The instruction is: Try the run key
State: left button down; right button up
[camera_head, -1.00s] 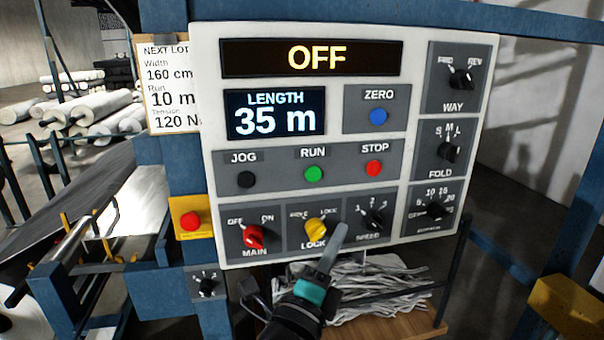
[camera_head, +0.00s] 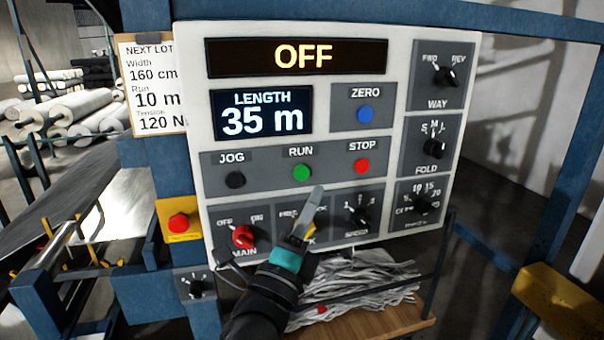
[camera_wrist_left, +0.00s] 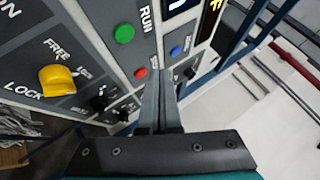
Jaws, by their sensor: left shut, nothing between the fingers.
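The green RUN button (camera_head: 302,172) sits between the black JOG button (camera_head: 235,180) and the red STOP button (camera_head: 361,165) on the white control panel (camera_head: 192,100). The display above (camera_head: 297,57) reads OFF. My left gripper (camera_head: 316,190) is shut and empty, its tips just below and right of the RUN button, apart from it as far as I can tell. It covers most of the yellow LOCK knob, which shows whole in the left wrist view (camera_wrist_left: 58,79). The green button also shows there (camera_wrist_left: 124,34), left of my fingers. My right gripper is not in view.
The red MAIN knob (camera_head: 242,236) is at lower left. The length display (camera_head: 262,112) reads 35 m. A blue ZERO button (camera_head: 365,114) and several black knobs are on the right. A red button on a yellow box (camera_head: 179,222) and a note card (camera_head: 150,85) are left of the panel.

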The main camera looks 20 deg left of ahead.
aim_at(307, 167)
pick_arm(q)
jog(key=shift+w+a, duration=0.6)
jog(key=shift+w, duration=0.25)
jog(key=shift+w+a, duration=0.55)
jog(key=shift+w, duration=0.3)
jog(key=shift+w+a, duration=0.6)
jog(key=shift+w, duration=0.25)
jog(key=shift+w, duration=0.1)
jog(key=shift+w+a, duration=0.25)
jog(key=shift+w+a, duration=0.25)
jog(key=shift+w, duration=0.1)
dwell(0.8)
jog(key=shift+s+d, duration=0.5)
jog(key=shift+s, duration=0.2)
